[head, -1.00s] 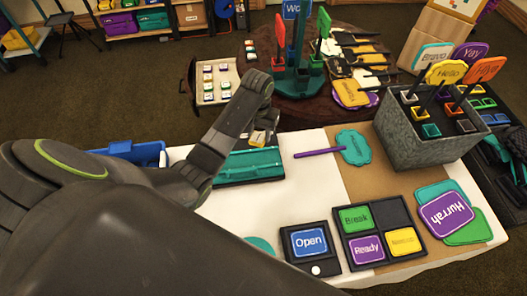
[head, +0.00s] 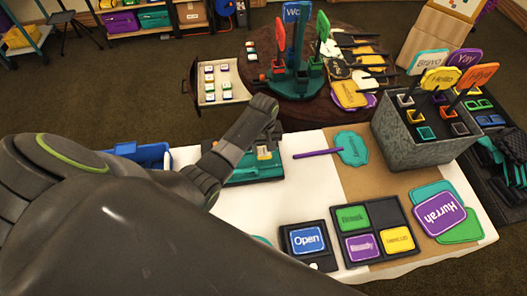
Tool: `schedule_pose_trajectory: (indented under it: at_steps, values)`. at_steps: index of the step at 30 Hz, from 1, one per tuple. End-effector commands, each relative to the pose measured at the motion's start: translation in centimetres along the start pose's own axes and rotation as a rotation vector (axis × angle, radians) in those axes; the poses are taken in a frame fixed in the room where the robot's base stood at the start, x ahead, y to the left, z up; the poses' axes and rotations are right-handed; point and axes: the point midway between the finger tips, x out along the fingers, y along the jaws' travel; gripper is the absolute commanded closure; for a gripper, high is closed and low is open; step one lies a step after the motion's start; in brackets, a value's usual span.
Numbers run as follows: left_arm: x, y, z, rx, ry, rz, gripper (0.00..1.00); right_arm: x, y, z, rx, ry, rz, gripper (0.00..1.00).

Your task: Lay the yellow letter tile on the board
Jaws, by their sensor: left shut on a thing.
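The yellow letter tile (head: 264,154) shows as a small pale yellow piece at the end of my left arm. My left gripper (head: 266,147) is shut on it, with the fingers partly hidden by the wrist. The teal board (head: 240,178) lies on the white table, and the tile is over its far right part. I cannot tell whether the tile touches the board. My forearm hides the board's left part. My right gripper is not in view.
A tray (head: 234,99) with several letter tiles stands at the back. A blue bin (head: 148,153) is left of the board. Right of it lie a purple-handled teal sign (head: 352,148) and a grey box (head: 415,152) of signs. In front is a word panel (head: 374,217).

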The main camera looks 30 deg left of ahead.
Motion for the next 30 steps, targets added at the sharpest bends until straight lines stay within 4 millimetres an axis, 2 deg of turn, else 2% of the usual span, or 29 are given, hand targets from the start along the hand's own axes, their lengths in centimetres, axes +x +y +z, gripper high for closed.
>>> schedule_pose_trajectory:
  at_steps: [3,8,21,22,26,30]
  values:
    - [1.7,0.0,0.1,0.001,-0.004,-0.002,0.82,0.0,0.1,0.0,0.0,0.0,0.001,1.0]
    - [3.1,0.0,0.1,0.002,-0.002,-0.001,0.82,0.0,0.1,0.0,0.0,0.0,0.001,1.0]
    - [3.7,0.0,0.0,0.002,-0.001,0.0,0.82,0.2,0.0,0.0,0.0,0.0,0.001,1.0]
    - [3.6,0.0,0.0,0.002,0.0,0.0,0.54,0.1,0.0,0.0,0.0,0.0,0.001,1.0]
    - [3.6,0.0,0.0,0.002,0.0,0.0,0.37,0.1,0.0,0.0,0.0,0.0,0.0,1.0]
    - [3.6,0.0,0.1,0.002,-0.001,0.0,0.36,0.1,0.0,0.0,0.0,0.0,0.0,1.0]
